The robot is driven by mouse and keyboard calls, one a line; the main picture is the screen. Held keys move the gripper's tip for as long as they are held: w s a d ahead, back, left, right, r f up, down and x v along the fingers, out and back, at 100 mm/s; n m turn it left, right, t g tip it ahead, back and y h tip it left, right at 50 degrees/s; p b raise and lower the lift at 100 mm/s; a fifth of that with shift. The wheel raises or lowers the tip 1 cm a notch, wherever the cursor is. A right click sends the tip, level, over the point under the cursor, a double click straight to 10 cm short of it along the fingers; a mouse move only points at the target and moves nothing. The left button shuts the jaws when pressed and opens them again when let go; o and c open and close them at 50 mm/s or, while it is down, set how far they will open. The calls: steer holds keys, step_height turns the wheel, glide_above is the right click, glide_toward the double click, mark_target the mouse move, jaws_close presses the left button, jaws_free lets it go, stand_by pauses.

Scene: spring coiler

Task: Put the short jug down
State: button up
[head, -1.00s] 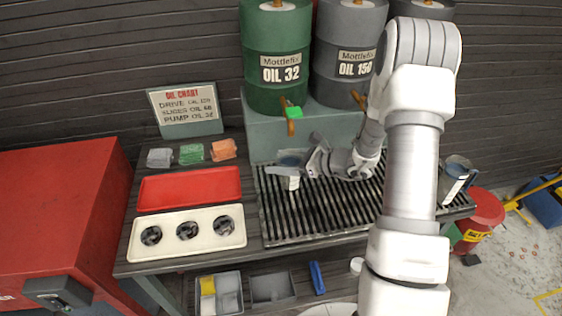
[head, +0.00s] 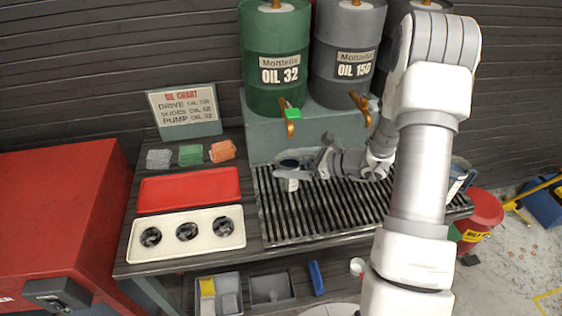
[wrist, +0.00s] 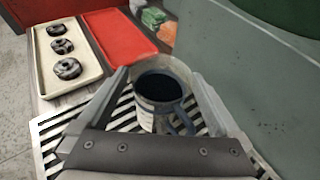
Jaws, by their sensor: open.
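The short jug (head: 290,184) stands upright on the slatted drip grate (head: 330,215), near its back left, below the green drum. It is dark inside with a pale band on its wall. In the wrist view the jug (wrist: 160,90) sits between the fingers, its handle towards my gripper. My gripper (head: 291,174) is open around it, with gaps beside the jug in the wrist view (wrist: 158,80). Part of the jug is hidden by a finger in the head view.
A green oil drum (head: 275,45) and a grey one (head: 347,50) with taps stand behind on a grey block (head: 325,135). A red tray (head: 190,189) and a cream tray with dark rings (head: 212,243) lie left. Another jug (head: 457,183) stands at the grate's right end.

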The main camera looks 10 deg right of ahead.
steer(key=v, duration=0.8)
steer(key=shift+s+d+r, duration=0.1)
steer(key=shift+s, duration=0.05)
steer(key=s+a+r+n+g+h, duration=0.3)
steer(key=s+a+r+n+g, duration=0.3)
steer(key=s+a+r+n, duration=0.55)
steer(key=s+d+r+n+t+h+p, duration=0.2)
steer(key=s+d+r+n+h, duration=0.3)
steer(key=s+r+n, duration=0.5)
steer(key=shift+s+d+r+n+t+h, duration=0.2)
steer(key=shift+n+t+h, duration=0.7)
steer(key=shift+n+h, duration=0.75)
